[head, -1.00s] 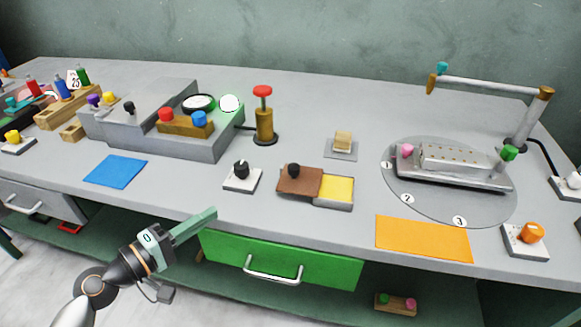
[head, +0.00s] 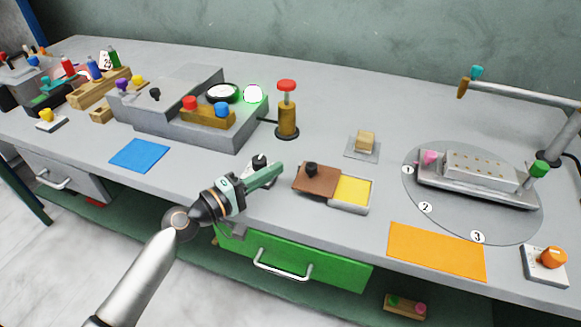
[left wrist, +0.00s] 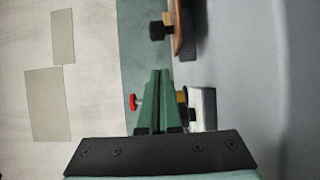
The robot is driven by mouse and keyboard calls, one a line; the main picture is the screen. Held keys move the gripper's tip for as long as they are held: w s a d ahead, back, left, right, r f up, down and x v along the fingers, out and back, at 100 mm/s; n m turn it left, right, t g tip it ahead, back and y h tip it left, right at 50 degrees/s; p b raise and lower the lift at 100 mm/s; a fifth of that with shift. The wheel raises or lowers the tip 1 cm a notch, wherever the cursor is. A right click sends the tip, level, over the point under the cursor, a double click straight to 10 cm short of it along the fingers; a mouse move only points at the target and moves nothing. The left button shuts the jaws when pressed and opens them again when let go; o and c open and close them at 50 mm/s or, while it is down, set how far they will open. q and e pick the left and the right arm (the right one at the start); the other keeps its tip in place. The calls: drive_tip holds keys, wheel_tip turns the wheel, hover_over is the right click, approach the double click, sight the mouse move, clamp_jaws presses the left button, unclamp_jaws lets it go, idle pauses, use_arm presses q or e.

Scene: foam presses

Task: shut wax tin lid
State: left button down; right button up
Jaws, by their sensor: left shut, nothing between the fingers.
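The wax tin (head: 347,207) is a shallow grey tray near the front edge of the bench in the head view. Its brown lid (head: 322,184) with a black knob (head: 311,169) covers the left part, and yellow wax (head: 355,190) shows at the right. The lid's edge (left wrist: 177,35) and its knob (left wrist: 157,31) also show at the top of the left wrist view. My left gripper (head: 281,168) is shut and empty, to the left of the lid and apart from it. In the left wrist view its green fingers (left wrist: 160,74) are together. My right gripper is out of view.
A white box with a black knob (head: 259,160) stands close to my left fingers and is partly hidden by them. A green drawer (head: 300,262) lies below. A red-topped post (head: 287,110) stands behind. An orange mat (head: 437,251) lies to the right.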

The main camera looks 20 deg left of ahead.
sight(330, 191)
use_arm(q)
drive_tip(key=d, duration=0.1)
drive_tip(key=d+p, duration=0.1)
drive_tip(key=shift+w+d+r, duration=0.1)
drive_tip(key=shift+w+d, duration=0.35)
drive_tip(key=shift+d, duration=0.5)
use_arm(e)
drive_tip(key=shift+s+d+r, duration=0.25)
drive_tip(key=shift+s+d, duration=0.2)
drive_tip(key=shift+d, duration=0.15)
use_arm(q)
drive_tip(key=d+p, duration=0.3)
drive_tip(key=d, duration=0.5)
drive_tip(key=shift+d, duration=0.35)
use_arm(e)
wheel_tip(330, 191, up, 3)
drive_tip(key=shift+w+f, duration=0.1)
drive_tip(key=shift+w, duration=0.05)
use_arm(q)
drive_tip(key=shift+s+d, duration=0.1)
drive_tip(key=shift+s, duration=0.1)
